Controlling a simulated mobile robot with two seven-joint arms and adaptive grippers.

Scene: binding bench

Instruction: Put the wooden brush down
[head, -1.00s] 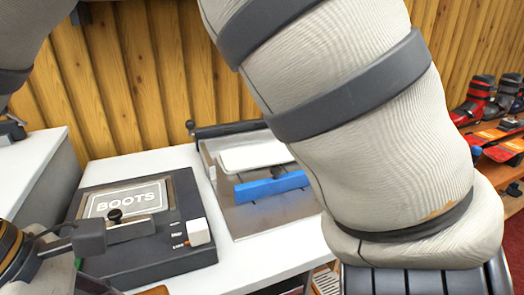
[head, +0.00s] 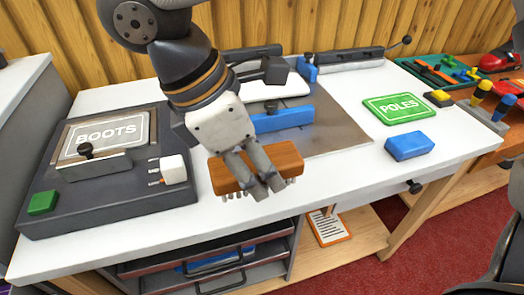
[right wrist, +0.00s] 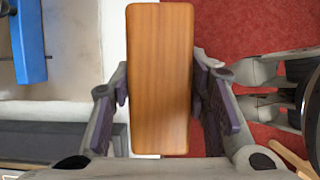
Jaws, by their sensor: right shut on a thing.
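The wooden brush (head: 285,157) is an orange-brown block with pale bristles pointing down. My right gripper (head: 262,182) is shut on it, with a finger on each long side. The brush is held near the front edge of the white bench (head: 330,180); how far above the bench top, I cannot tell. In the right wrist view the brush (right wrist: 160,75) lies between the fingers, with white bench to its left and red floor to its right. My left gripper is not in view.
A dark "BOOTS" device (head: 110,195) stands left of the brush. Behind are a metal plate (head: 335,140) and a blue bar (head: 283,121). Bare bench lies between plate and blue block.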

